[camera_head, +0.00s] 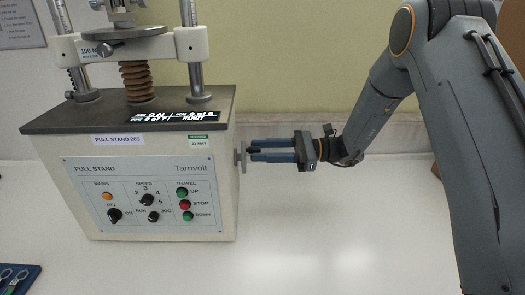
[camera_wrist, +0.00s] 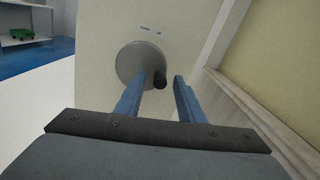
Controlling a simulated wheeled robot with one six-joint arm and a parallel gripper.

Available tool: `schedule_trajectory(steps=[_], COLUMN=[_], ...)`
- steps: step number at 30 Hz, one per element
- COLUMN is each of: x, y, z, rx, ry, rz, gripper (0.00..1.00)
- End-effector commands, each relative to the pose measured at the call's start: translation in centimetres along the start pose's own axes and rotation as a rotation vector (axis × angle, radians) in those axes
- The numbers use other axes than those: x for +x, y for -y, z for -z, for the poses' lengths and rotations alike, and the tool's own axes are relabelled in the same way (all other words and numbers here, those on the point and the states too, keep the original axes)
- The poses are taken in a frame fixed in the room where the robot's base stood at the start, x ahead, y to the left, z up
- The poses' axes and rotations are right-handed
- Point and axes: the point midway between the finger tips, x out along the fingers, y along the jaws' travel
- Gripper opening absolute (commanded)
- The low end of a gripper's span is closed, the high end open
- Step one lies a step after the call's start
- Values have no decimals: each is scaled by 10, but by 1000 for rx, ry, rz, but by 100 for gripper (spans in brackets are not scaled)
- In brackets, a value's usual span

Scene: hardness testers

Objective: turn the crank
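The crank (camera_head: 240,157) is on the right side of the pull stand (camera_head: 140,195), seen edge-on in the head view. In the wrist view it is a grey disc (camera_wrist: 138,64) with a dark knob (camera_wrist: 160,80) near its right edge. My gripper (camera_head: 252,151) points left at the crank, its fingertips close to it. In the wrist view the gripper (camera_wrist: 156,82) is open, with the dark knob between the two blue fingertips. Whether either finger touches the knob I cannot tell.
The pull stand has a front panel of knobs and buttons, and a column with a spring above. A wall (camera_head: 290,80) runs close behind. A blue mat (camera_head: 18,278) with small items lies at the lower left. The white bench in front is clear.

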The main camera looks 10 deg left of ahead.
Motion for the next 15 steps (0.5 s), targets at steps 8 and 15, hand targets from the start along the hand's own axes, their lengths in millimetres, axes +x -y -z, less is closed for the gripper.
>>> schedule_trajectory(steps=[8, 15], x=[-2, -35], y=[0, 1], z=[0, 1], rx=[-1, -1], ry=[0, 0], rz=[0, 3], gripper=[35, 35])
